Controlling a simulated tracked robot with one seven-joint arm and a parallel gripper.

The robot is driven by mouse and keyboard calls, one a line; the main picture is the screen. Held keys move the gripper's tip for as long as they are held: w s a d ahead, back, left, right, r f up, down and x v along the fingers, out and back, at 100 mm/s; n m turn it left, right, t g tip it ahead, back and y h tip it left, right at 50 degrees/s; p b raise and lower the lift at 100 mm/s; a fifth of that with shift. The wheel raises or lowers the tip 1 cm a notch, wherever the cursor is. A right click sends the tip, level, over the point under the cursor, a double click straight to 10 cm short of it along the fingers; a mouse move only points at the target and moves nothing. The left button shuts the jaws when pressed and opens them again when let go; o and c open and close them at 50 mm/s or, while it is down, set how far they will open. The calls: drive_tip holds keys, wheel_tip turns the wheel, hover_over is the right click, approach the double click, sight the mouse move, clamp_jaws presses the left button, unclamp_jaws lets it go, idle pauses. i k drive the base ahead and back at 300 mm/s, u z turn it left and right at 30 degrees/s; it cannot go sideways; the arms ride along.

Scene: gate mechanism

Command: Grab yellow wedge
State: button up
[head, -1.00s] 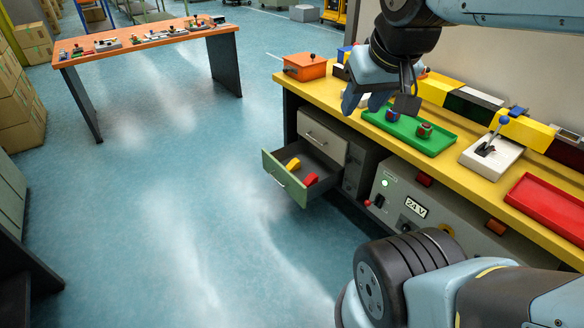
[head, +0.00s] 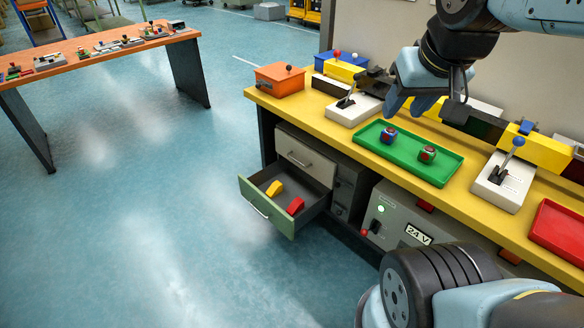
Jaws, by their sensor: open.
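The yellow wedge (head: 275,189) lies in the open lower drawer (head: 262,206) under the yellow workbench. A red wedge (head: 295,206) lies in the same drawer, to its right and nearer the front. My gripper (head: 408,106) is open and empty, above the bench near the green tray. It is well above and to the right of the drawer. Both wedges show clearly from above; nothing covers them.
Lever boxes (head: 504,178), an orange box (head: 279,80) and a red tray (head: 562,232) stand on the bench. A closed drawer (head: 302,157) sits above the open one. The floor left of the drawer is clear.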

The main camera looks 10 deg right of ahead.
sight(276, 187)
drive_tip(key=z, duration=0.05)
drive_tip(key=i, duration=1)
drive_tip(key=u, duration=0.5)
drive_tip(key=i, duration=0.45)
drive_tip(key=u, duration=0.35)
drive_tip(key=k, duration=0.8)
drive_tip(key=u, duration=0.2)
drive_tip(key=i, duration=0.8)
drive_tip(key=z, duration=0.15)
